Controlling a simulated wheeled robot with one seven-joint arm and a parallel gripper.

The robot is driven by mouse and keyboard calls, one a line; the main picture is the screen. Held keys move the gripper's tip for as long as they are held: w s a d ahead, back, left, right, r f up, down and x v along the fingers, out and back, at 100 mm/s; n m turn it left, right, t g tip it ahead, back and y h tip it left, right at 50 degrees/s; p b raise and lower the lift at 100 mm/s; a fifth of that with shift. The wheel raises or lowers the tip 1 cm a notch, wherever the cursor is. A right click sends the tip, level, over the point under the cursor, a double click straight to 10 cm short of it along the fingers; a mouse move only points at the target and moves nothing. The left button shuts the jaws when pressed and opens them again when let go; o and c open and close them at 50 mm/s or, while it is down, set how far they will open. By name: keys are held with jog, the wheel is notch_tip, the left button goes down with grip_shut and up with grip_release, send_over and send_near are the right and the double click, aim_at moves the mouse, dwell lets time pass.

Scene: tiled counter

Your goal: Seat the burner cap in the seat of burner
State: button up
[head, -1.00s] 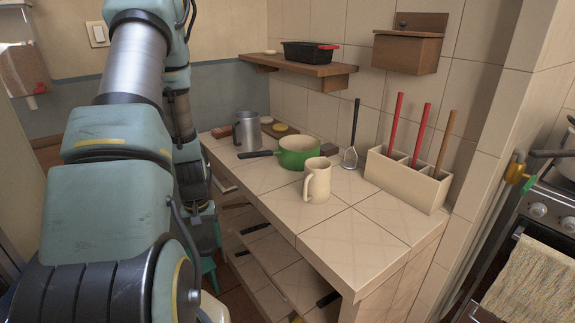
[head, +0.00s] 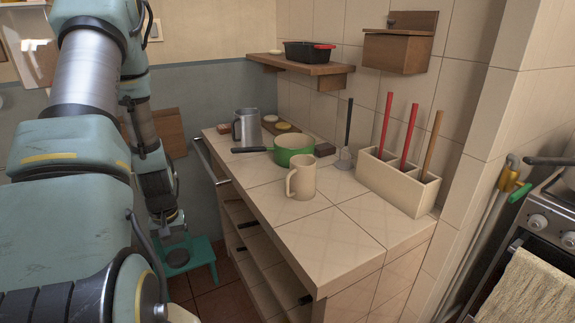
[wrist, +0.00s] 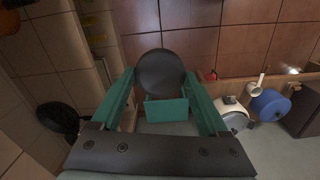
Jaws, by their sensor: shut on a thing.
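The burner cap looks like a dark, flat, round disc. In the wrist view the burner cap (wrist: 160,70) sits between the tips of my gripper (wrist: 160,76), whose green fingers are shut on it. In the head view my gripper (head: 172,232) hangs low at the left of the counter, in front of a teal stool, and the burner cap (head: 177,257) shows as a small grey disc below it. The stove (head: 545,215) is at the right edge, with its top mostly cut off. The burner's seat is not visible in either view.
The tiled counter (head: 335,242) holds a cream jug (head: 301,178), a green pan (head: 293,152), a metal mug (head: 246,127) and a utensil box (head: 396,184). Its front right is clear. The teal stool (head: 203,251) stands on the floor. A towel (head: 528,291) hangs on the stove.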

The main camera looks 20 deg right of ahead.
jog(key=shift+f+b, duration=0.65)
jog(key=shift+f, duration=0.2)
jog(key=shift+r, duration=0.1)
